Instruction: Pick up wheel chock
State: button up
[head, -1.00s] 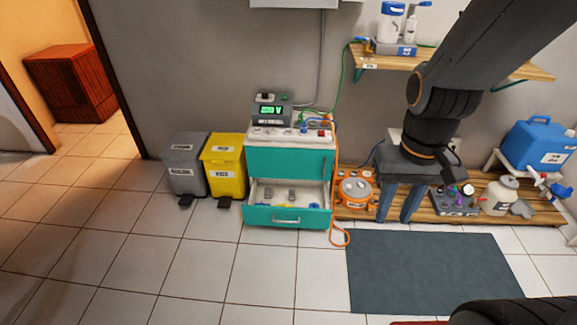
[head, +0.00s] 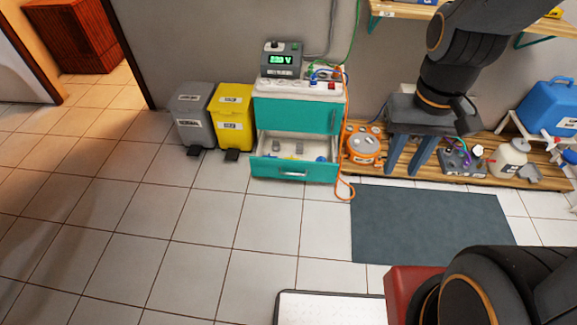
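A small grey wedge-shaped thing (head: 529,173) lies on the wooden slatted platform at the right, beside a white jug. It looks like the wheel chock, but it is too small to be sure. My gripper (head: 404,172) hangs down from the upper right, in front of the platform. Its two blue-grey fingers are apart with nothing seen between them. The gripper is left of the wedge and clear of it in the picture.
A teal cabinet (head: 298,107) stands with its lower drawer (head: 293,170) open, small items inside. Yellow (head: 233,116) and grey (head: 191,115) bins stand left of it. A dark mat (head: 430,228) lies in front of the platform (head: 485,177). Tiled floor is free at left.

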aim_at(276, 144)
jog(key=u, duration=1)
jog(key=i, duration=0.8)
jog(key=z, duration=3.7)
jog(key=k, duration=0.25)
jog(key=u, duration=1.65)
